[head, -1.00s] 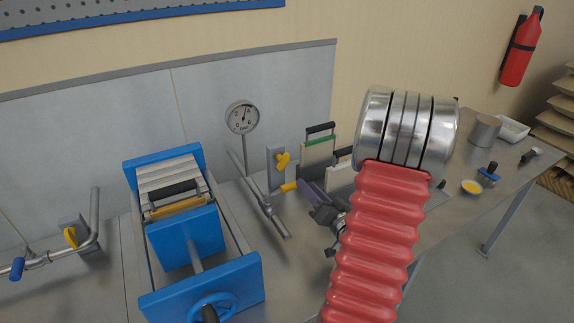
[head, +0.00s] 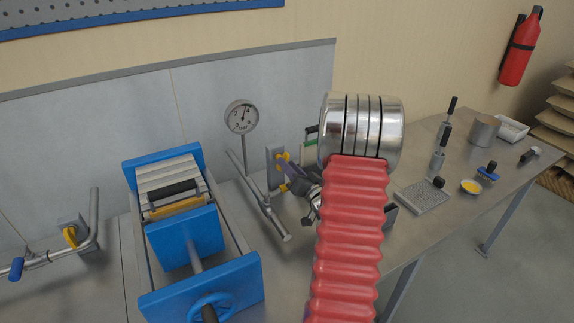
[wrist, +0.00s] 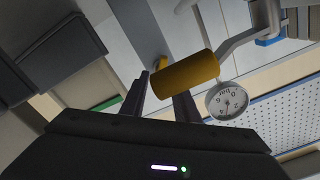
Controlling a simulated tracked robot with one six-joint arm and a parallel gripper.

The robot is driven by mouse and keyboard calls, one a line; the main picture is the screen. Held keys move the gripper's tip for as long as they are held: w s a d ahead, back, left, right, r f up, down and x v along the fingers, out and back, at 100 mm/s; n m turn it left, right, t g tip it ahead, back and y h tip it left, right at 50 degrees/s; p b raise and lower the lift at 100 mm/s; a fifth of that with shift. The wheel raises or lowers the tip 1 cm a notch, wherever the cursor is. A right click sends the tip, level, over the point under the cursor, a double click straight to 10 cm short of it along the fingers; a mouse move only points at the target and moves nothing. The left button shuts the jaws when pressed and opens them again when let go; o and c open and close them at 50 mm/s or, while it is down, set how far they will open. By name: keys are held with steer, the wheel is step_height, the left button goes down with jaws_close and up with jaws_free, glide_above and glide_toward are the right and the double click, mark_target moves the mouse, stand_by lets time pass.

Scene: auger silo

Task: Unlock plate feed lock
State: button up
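A grey block (head: 274,167) with a yellow lever (head: 283,157) stands at the bench's back, right of the gauge. The frames do not tell which of these is the plate feed lock. My gripper (head: 291,178) is beside both. In the wrist view my dark fingers (wrist: 164,88) stand apart, with the yellow grip (wrist: 188,78) across their tips. I cannot tell whether they touch it.
A round gauge (head: 241,116) stands left of the lock area. A blue press (head: 185,235) stands further left. Plates (head: 310,150) stand close behind my arm and are mostly hidden by it. A grey slab (head: 423,197) and small tools lie on the bench's right side.

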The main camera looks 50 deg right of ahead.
steer(key=shift+w+d, duration=0.2)
steer(key=shift+w, duration=0.5)
steer(key=shift+c, duration=0.4)
jaws_close()
